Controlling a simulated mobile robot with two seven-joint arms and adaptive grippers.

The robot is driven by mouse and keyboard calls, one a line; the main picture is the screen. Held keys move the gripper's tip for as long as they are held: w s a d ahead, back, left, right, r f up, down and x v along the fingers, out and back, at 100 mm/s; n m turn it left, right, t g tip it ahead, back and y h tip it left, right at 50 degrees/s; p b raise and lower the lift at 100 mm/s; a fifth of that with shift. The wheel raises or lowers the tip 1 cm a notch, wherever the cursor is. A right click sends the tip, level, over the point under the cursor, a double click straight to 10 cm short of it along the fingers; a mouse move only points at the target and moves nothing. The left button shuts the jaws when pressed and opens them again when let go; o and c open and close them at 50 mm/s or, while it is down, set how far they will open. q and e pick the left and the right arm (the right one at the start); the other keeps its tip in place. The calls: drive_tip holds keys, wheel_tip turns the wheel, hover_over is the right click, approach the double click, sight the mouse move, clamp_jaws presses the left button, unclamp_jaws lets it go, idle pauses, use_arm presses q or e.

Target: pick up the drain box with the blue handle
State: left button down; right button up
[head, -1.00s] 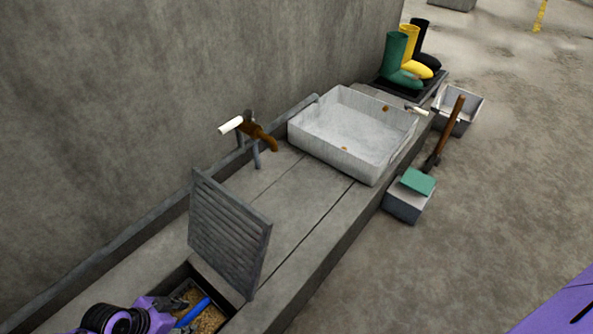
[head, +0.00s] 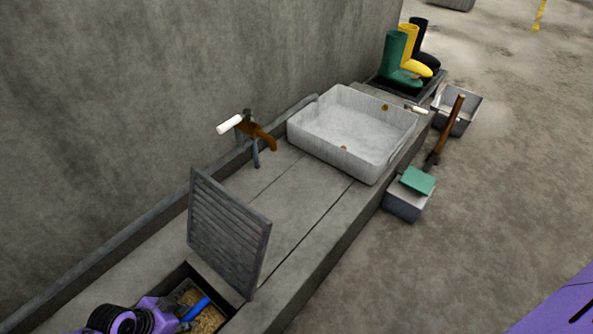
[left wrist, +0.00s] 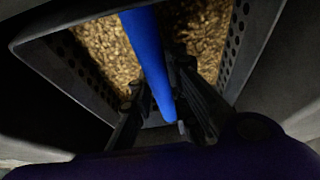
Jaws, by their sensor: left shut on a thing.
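The drain box (head: 183,297) sits in an opening in the concrete ledge at the lower left of the head view. It is a grey perforated box holding brown grain, and its perforated wall (left wrist: 241,45) shows in the left wrist view. Its blue handle (head: 197,309) crosses over the grain and also shows in the wrist view (left wrist: 145,50). My left gripper (left wrist: 160,108) is over the box, its two fingers on either side of the blue handle and shut on it. The lower part of the box is hidden. My right gripper is not in view.
A slatted grate (head: 229,234) stands tilted beside the opening. A brown tap (head: 262,137) with a white handle and a large grey basin (head: 352,134) are further along the ledge. A grey box with a green top (head: 407,198) stands on the floor.

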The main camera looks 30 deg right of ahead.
use_arm(q)
drive_tip(key=shift+w+d+r, duration=0.1)
drive_tip(key=shift+r, duration=0.15)
